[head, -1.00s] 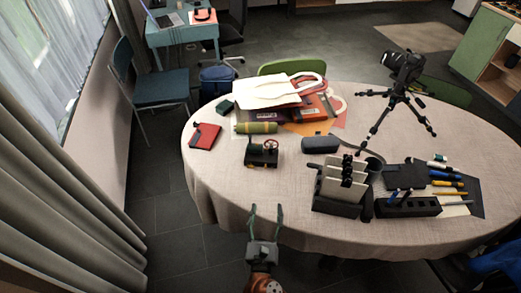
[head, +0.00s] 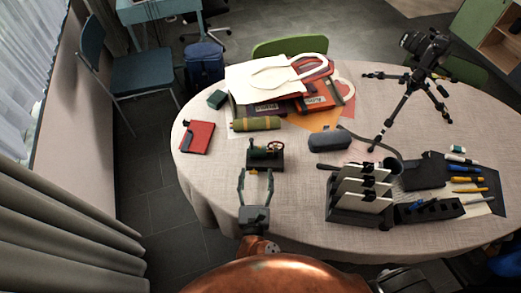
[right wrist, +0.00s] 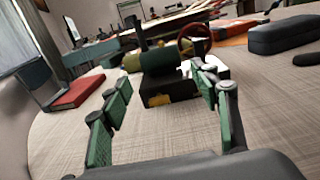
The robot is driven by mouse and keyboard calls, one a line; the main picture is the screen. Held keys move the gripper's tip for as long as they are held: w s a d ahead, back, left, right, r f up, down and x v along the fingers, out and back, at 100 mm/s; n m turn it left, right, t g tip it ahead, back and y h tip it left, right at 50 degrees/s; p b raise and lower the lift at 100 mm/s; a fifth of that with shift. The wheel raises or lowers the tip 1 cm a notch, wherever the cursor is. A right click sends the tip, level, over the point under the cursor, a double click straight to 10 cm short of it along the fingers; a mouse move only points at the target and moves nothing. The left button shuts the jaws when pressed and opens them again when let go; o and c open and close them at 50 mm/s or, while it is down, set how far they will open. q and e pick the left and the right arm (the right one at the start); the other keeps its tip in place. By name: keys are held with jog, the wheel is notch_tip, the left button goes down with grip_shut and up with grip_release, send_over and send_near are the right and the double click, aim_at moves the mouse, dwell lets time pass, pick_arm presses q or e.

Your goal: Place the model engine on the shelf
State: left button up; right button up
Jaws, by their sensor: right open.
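The model engine (head: 265,157) is a small dark machine with a green cylinder, a black base and a red wheel. It stands upright near the table's front left; the right wrist view shows it straight ahead (right wrist: 170,85). My right gripper (head: 255,177) is open and empty, just on the near side of the engine. In the right wrist view its two green fingers (right wrist: 160,92) point at the engine, with the engine's base between and beyond their tips. My left gripper is not in view. A green cabinet with open wooden shelves (head: 488,38) stands at the top right.
A red notebook (head: 197,137), an olive roll (head: 256,124) and a grey case (head: 329,139) surround the engine. A black organiser (head: 361,200) and a camera tripod (head: 408,100) stand to the right. The cloth in front of the engine is clear.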

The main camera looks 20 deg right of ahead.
aim_at(257, 156)
jog(key=shift+w+d, duration=0.2)
jog(key=shift+w, duration=0.25)
jog(key=shift+x, duration=0.85)
jog(key=x, duration=0.1)
jog(key=b+x, duration=0.1)
jog(key=x, duration=0.2)
jog(key=shift+w+f, duration=0.2)
jog(key=shift+f, duration=0.05)
jog(key=shift+w+d, duration=0.2)
jog(key=shift+w, duration=0.15)
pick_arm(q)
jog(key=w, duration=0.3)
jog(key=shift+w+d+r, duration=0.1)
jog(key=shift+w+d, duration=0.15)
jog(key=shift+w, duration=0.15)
pick_arm(e)
grip_shut()
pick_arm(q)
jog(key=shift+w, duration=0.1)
pick_arm(e)
jog(key=shift+r, duration=0.2)
